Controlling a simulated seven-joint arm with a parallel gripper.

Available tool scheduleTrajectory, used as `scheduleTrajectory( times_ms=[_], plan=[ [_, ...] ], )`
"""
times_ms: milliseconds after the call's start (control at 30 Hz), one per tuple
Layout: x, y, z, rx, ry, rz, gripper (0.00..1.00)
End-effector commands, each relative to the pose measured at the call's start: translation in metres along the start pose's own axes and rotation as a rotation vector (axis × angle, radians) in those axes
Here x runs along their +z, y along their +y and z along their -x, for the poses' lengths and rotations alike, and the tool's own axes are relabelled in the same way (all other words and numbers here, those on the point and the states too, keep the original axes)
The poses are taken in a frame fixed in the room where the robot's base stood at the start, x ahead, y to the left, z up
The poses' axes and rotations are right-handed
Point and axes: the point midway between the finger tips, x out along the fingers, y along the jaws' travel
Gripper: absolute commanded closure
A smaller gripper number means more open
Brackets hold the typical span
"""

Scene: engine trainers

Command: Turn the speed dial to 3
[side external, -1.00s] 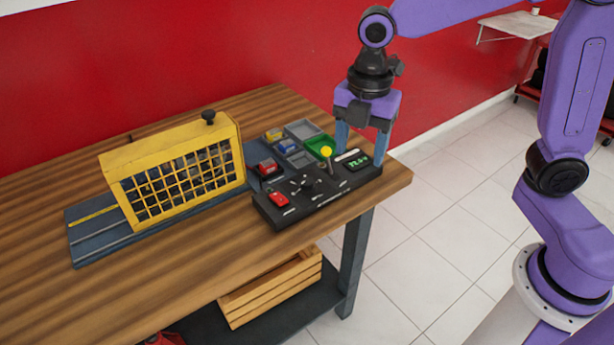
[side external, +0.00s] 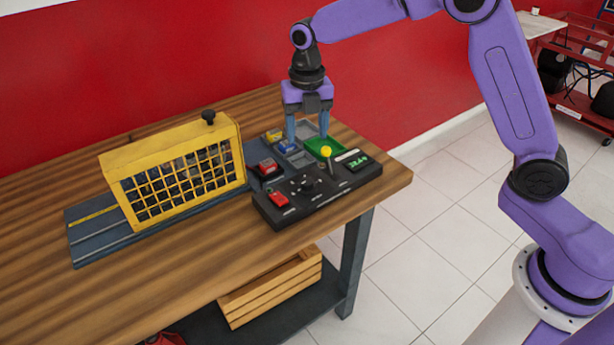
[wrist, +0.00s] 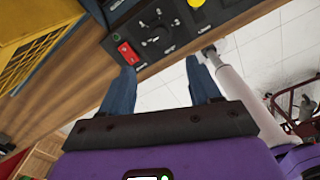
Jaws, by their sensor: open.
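The speed dial (side external: 305,184) is a black knob with pale marks around it on the black control panel (side external: 328,201). It also shows in the wrist view (wrist: 160,42), ahead of and between the fingers. The number it points at is too small to read. My gripper (side external: 308,138) is open and empty, fingers pointing down, above the trays behind the panel. In the wrist view my gripper (wrist: 163,72) has its two blue fingers wide apart. It touches neither the dial nor the panel.
A yellow mesh guard (side external: 178,172) stands to the left. The table front left is clear.

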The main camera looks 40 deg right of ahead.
Motion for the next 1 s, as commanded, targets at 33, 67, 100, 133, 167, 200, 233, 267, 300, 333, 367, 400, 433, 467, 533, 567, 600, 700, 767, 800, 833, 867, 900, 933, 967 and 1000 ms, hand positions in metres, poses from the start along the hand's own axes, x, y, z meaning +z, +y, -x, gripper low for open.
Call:
scheduleTrajectory(
  times_ms=[33, 67, 100, 133, 167, 200, 233, 267, 300, 333, 367, 400, 433, 467, 533, 567, 600, 700, 767, 800, 833, 867, 900, 933, 967, 1000],
  plan=[
    [-0.001, -0.001, -0.011, -0.004, 0.004, 0.001, 0.38],
    [-0.001, -0.001, -0.017, -0.004, 0.003, 0.000, 0.38],
    [-0.001, -0.001, -0.024, -0.004, 0.004, -0.001, 0.38],
    [-0.001, -0.001, -0.030, -0.004, 0.003, -0.001, 0.38],
    [-0.001, -0.001, -0.035, -0.004, 0.004, -0.001, 0.38],
    [-0.001, -0.001, -0.043, -0.004, 0.004, 0.000, 0.38],
    [-0.001, -0.001, -0.049, -0.004, 0.003, 0.000, 0.38],
    [-0.001, -0.001, -0.054, -0.004, 0.003, 0.000, 0.38],
    [-0.001, -0.001, -0.062, -0.003, 0.003, 0.000, 0.38],
    [-0.001, -0.001, -0.067, -0.004, 0.003, -0.001, 0.38],
    [-0.001, -0.001, -0.073, -0.004, 0.003, -0.001, 0.38],
    [-0.001, -0.001, -0.081, -0.004, 0.004, -0.001, 0.38],
    [-0.001, -0.001, -0.086, -0.003, 0.003, -0.001, 0.38],
    [-0.001, -0.001, -0.092, -0.004, 0.004, -0.001, 0.38],
    [-0.001, -0.001, -0.103, -0.003, 0.003, -0.001, 0.38],
    [-0.001, -0.001, -0.108, -0.003, 0.003, -0.001, 0.38],
    [-0.001, -0.001, -0.113, -0.002, 0.002, -0.001, 0.38],
    [-0.001, 0.000, -0.125, -0.001, 0.001, -0.001, 0.38],
    [-0.001, 0.000, -0.130, -0.002, 0.002, -0.001, 0.38],
    [-0.001, 0.000, -0.132, -0.001, 0.001, -0.001, 0.38],
    [-0.001, 0.000, -0.134, 0.000, 0.000, -0.001, 0.38],
    [-0.001, 0.000, -0.135, 0.000, 0.000, -0.001, 0.38],
    [-0.001, 0.000, -0.136, 0.001, 0.000, -0.002, 0.38],
    [-0.001, 0.000, -0.136, 0.001, 0.000, -0.002, 0.38],
    [-0.001, 0.000, -0.137, 0.001, 0.000, -0.002, 0.38],
    [-0.001, 0.000, -0.137, 0.001, 0.000, -0.002, 0.38]
  ],
)
